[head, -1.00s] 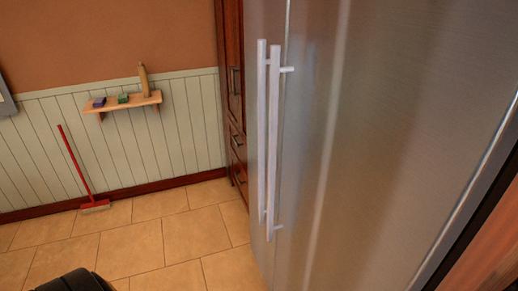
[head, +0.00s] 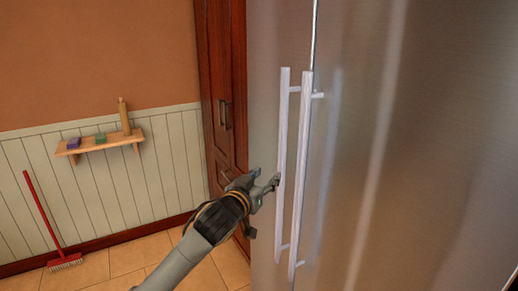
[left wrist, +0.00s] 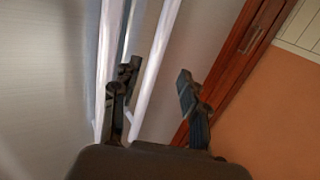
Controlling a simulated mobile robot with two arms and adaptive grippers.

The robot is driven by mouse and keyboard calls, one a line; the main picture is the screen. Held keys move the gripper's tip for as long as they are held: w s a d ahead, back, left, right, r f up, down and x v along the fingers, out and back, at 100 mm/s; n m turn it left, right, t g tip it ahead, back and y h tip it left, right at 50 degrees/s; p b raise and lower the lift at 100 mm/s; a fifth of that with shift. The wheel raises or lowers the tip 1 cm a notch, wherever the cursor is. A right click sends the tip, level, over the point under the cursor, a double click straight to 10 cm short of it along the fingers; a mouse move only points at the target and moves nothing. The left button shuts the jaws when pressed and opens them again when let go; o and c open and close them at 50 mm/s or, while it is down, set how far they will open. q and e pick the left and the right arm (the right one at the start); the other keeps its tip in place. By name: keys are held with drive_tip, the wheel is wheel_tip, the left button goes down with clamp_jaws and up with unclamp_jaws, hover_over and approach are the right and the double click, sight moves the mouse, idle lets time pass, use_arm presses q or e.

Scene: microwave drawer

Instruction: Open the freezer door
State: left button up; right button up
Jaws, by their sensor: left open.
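The tall steel refrigerator (head: 420,130) has two doors that meet at a vertical seam, and both look shut. The left door handle (head: 282,140) and right door handle (head: 302,160) are long pale vertical bars side by side. The frames do not mark which door is the freezer. My left gripper (head: 266,195) is open beside the lower half of the left handle. In the left wrist view, one handle bar (left wrist: 158,55) runs between the open fingers (left wrist: 158,88), and the other bar (left wrist: 108,60) lies outside them. Contact cannot be told. My right gripper is not in view.
A dark wooden cabinet (head: 220,70) stands just left of the refrigerator. A small wall shelf (head: 100,144) and a red broom (head: 45,215) are further left. The tiled floor (head: 115,262) between is clear.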

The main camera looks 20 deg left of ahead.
sight(281, 146)
use_arm(q)
wheel_tip(281, 146, up, 4)
drive_tip(key=s+r, duration=0.1)
drive_tip(key=s, duration=0.1)
drive_tip(key=shift+t, duration=0.4)
drive_tip(key=w+p, duration=0.1)
drive_tip(key=w, duration=0.3)
drive_tip(key=w+p, duration=0.1)
drive_tip(key=w, duration=0.3)
drive_tip(key=w+p, duration=0.1)
drive_tip(key=w, duration=0.4)
drive_tip(key=shift+d+f, duration=0.25)
drive_tip(key=shift+d, duration=0.1)
drive_tip(key=shift+w, duration=0.45)
drive_tip(key=c, duration=0.8)
drive_tip(key=shift+f, duration=0.1)
clamp_jaws()
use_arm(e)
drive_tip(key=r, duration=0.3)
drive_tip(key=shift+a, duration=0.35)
